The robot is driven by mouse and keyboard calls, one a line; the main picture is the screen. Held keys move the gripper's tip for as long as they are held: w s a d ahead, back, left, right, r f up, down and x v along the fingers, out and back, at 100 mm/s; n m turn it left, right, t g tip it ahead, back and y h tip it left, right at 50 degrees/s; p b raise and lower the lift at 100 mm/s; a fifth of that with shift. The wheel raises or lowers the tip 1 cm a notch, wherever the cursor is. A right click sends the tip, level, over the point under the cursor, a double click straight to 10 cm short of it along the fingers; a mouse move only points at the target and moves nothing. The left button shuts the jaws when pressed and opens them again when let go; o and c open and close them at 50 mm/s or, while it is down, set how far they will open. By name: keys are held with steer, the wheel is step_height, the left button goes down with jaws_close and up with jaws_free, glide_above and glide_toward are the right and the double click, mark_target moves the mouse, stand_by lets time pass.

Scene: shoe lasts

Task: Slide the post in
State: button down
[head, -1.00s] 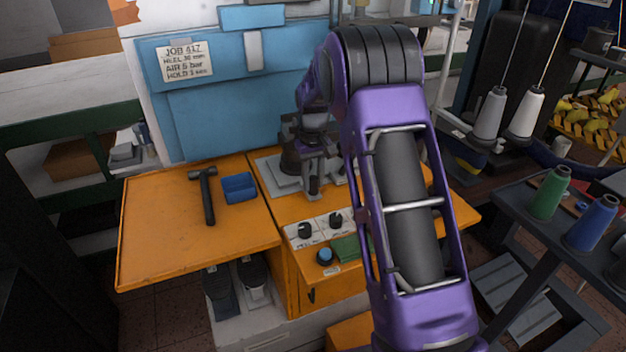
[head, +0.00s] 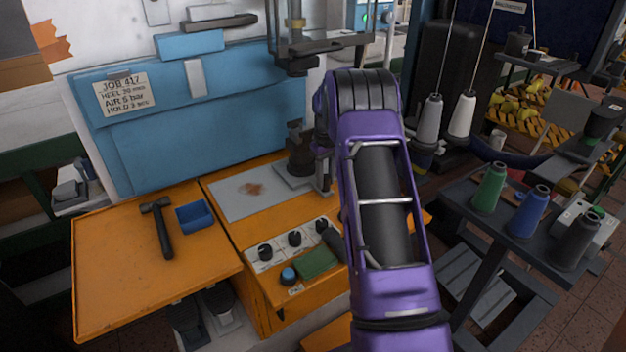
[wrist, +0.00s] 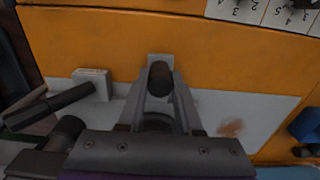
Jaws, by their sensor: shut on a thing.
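The post, a dark round upright (head: 301,152), stands on a grey sliding base (head: 293,172) at the right part of the pale grey plate (head: 228,194) on the orange bench. My gripper (head: 324,172) is at the post's right side in the head view, largely hidden behind my purple arm. In the wrist view my gripper (wrist: 160,88) is shut on a dark upright handle (wrist: 160,76). A broad dark round part, apparently the post, shows partly between the fingers behind the handle. The far end of the plate is hidden by my arm in the head view.
A hammer (head: 160,226) and a blue tray (head: 196,216) lie on the bench's left. A knob panel (head: 293,242) and green pad (head: 316,262) are in front. A dark bracket (head: 320,45) hangs above the post. Thread cones stand at right.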

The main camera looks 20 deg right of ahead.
steer(key=shift+d+r, duration=0.1)
steer(key=shift+d, duration=0.25)
steer(key=c, duration=0.6)
jaws_free()
steer(key=shift+d, duration=0.1)
steer(key=shift+w+r, duration=0.1)
steer(key=shift+r, duration=0.25)
step_height(320, 180, up, 7)
steer(key=shift+f, duration=0.15)
